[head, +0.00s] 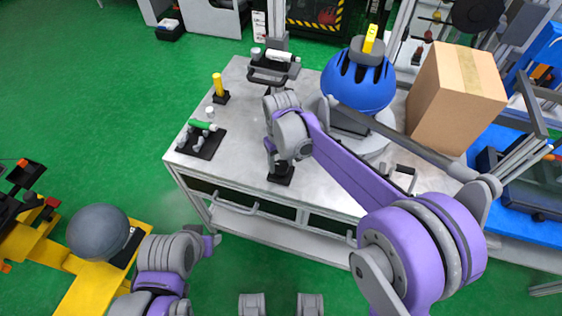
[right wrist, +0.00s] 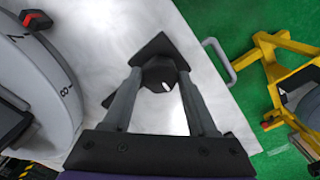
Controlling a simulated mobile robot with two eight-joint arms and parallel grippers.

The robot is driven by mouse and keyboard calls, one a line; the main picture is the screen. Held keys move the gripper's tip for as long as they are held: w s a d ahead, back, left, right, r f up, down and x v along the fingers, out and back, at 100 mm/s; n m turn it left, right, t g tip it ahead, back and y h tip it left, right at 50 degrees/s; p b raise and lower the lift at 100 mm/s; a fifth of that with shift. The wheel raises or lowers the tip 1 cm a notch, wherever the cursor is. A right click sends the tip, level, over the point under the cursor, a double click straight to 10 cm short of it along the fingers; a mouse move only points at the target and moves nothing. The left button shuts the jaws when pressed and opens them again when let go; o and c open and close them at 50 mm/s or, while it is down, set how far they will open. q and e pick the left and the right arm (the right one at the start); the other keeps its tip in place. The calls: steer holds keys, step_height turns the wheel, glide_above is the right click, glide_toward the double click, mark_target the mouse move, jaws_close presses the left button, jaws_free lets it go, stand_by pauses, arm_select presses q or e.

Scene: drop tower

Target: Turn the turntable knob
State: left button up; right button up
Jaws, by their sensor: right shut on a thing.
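The knob (right wrist: 156,72) is a dark faceted piece with a white mark, on a black square base (right wrist: 173,44) on the table. My right gripper (right wrist: 159,68) has its two fingers on either side of the knob, shut on it. In the head view my right gripper (head: 277,158) reaches down at the table's front, over the black base (head: 281,178); it hides the knob there. The grey turntable (head: 368,138) carries a blue helmet (head: 356,86). Its rim (right wrist: 62,92) shows an 8 beside a red pointer (right wrist: 36,19). My left gripper (head: 211,243) hangs off the table's front left; its jaws are unclear.
A cardboard box (head: 455,98) stands right of the helmet. A green-handled tool (head: 202,125) on a black plate and a yellow post (head: 218,86) stand at the left of the table (head: 236,150). A yellow frame with a grey ball (head: 98,231) is at lower left.

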mark_target(281, 165)
steer(key=o, duration=1.4)
steer(key=shift+c, duration=0.2)
steer(key=shift+r, duration=0.15)
step_height(281, 165, up, 11)
steer(key=p, duration=0.1)
steer(key=shift+f, duration=0.2)
